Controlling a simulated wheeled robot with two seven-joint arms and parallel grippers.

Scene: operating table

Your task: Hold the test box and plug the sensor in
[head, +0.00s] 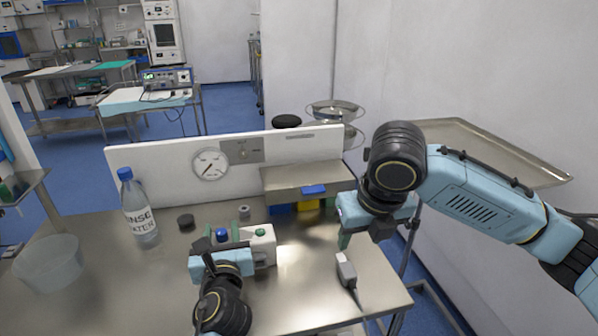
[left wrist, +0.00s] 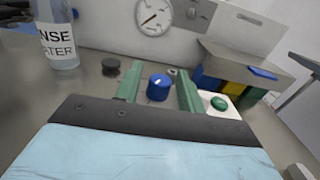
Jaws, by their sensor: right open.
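The test box (head: 262,243) is white, with a blue knob and a green button on top, and stands on the steel table. The blue knob (left wrist: 159,87) and green button (left wrist: 218,103) also show in the left wrist view. My left gripper (head: 221,240) is at the box's left part, its green fingers on either side of the knob with gaps to it. Whether they press on the box body below is hidden. The grey sensor (head: 346,268) lies on the table to the right, with a dark cable. My right gripper (head: 346,241) is open and empty, pointing down just above the sensor.
A rinse water bottle (head: 139,208), a clear bowl (head: 48,262) and a dark round cap (head: 186,221) stand on the left. A gauge panel (head: 210,165) and a steel shelf over coloured bins (head: 310,205) line the back. The table between box and sensor is clear.

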